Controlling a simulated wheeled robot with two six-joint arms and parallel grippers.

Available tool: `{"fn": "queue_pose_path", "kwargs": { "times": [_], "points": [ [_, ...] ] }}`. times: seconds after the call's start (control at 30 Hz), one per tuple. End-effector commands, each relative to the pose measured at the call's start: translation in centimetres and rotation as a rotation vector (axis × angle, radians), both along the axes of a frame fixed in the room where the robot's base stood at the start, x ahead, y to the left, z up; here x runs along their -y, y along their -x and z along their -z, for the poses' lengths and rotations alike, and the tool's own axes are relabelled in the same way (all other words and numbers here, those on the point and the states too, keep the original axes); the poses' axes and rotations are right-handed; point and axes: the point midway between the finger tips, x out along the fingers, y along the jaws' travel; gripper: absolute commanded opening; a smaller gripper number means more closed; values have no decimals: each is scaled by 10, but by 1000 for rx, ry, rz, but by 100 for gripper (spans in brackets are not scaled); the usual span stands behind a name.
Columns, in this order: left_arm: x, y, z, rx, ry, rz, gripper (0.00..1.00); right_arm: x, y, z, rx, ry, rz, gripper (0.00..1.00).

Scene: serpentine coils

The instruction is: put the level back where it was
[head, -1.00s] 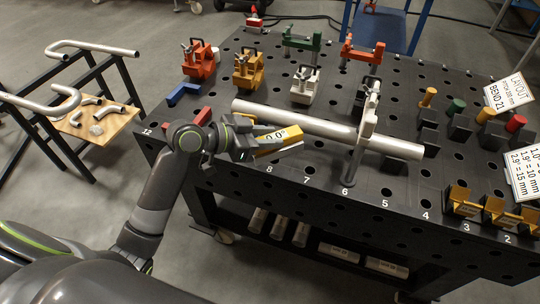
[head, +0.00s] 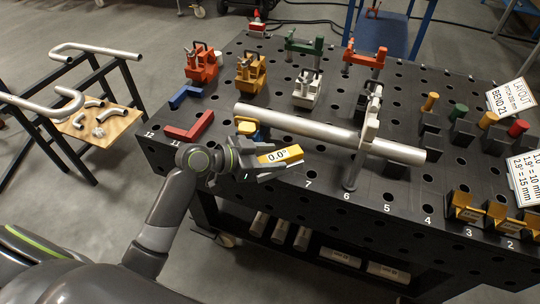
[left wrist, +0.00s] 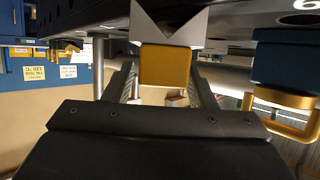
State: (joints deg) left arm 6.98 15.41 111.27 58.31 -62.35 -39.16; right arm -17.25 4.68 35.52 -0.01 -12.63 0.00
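The level (head: 280,156) is a yellow bar with a white display reading 0.0°. My left gripper (head: 262,170) is shut on it, near the table's front edge, in front of the long pipe (head: 290,118) and apart from it. In the left wrist view the level's yellow end (left wrist: 165,68) sits between the two fingers, with a grey V-notched part above it. The pipe lies across upright grey supports. My right gripper is not in view.
A yellow-and-blue piece (head: 247,127) stands just behind my left gripper. A red angle piece (head: 190,126) and a blue one (head: 185,96) lie on the black perforated table (head: 300,215). Clamps (head: 250,72) stand farther back. Front-edge tabletop around 7 to 5 is largely clear.

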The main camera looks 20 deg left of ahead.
Motion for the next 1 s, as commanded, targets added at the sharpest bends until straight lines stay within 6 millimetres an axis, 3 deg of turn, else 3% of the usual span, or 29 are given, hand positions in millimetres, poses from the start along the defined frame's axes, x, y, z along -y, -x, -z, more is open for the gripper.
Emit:
{"fn": "queue_pose_path", "kwargs": {
  "times": [0.37,1.0],
  "points": [
    [0,0,-5,0,0,0,52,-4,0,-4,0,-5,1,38],
    [-58,54,-34,0,-7,0,52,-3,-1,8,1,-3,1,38]
  ]
}}
